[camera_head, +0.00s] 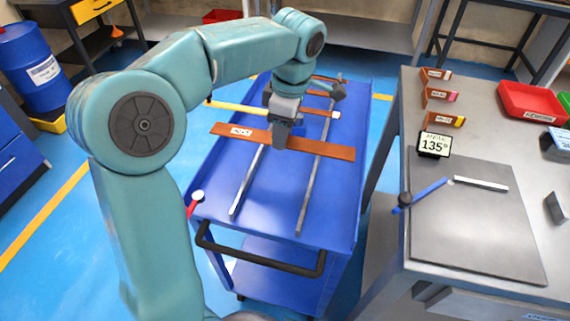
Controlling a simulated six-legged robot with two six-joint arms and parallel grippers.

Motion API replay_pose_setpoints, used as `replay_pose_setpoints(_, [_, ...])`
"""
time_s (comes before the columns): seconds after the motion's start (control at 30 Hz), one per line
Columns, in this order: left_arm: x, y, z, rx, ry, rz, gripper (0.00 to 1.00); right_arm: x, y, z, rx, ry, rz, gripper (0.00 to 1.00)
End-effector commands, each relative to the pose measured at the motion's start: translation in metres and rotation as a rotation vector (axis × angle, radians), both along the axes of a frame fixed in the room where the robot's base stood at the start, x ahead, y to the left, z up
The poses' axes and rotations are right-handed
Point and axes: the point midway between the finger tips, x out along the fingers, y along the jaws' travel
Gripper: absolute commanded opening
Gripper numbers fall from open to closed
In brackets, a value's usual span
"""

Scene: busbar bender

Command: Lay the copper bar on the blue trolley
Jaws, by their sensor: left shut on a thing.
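The copper bar (328,152) is a flat orange-brown strip with a white label near its left end. It lies crosswise over the blue trolley (270,217), above two pale metal rails that run along the trolley top. My left gripper (281,142) points down at the middle of the bar and is shut on it. I cannot tell whether the bar touches the rails or is held just above them. The gripper hides a small part of the bar's middle. My right gripper is not in view.
A grey workbench (475,275) stands close on the right, with a 135° sign (434,145), small labelled blocks and a red tray (532,102). A blue drum (33,68) stands at far left.

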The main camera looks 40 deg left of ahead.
Motion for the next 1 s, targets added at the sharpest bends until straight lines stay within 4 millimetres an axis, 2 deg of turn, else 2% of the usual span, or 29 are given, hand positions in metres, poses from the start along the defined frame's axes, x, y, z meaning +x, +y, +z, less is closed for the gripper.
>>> replay_pose_setpoints(0.03, [-0.001, 0.000, -0.016, 0.000, 0.002, 0.000, 0.00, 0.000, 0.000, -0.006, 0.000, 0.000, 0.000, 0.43])
replay_pose_setpoints(0.1, [0.000, 0.000, -0.029, 0.000, 0.001, 0.001, 0.00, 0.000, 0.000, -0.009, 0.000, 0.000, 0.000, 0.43])
replay_pose_setpoints(0.37, [0.003, -0.001, -0.056, 0.001, -0.001, 0.001, 0.00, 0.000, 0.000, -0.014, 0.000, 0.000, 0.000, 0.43])
replay_pose_setpoints(0.57, [0.005, 0.000, -0.086, 0.000, 0.000, 0.001, 0.00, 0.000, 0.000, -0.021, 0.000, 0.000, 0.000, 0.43])
replay_pose_setpoints(1.0, [0.005, 0.000, -0.095, 0.001, -0.002, 0.001, 0.00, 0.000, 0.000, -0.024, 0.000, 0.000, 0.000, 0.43])
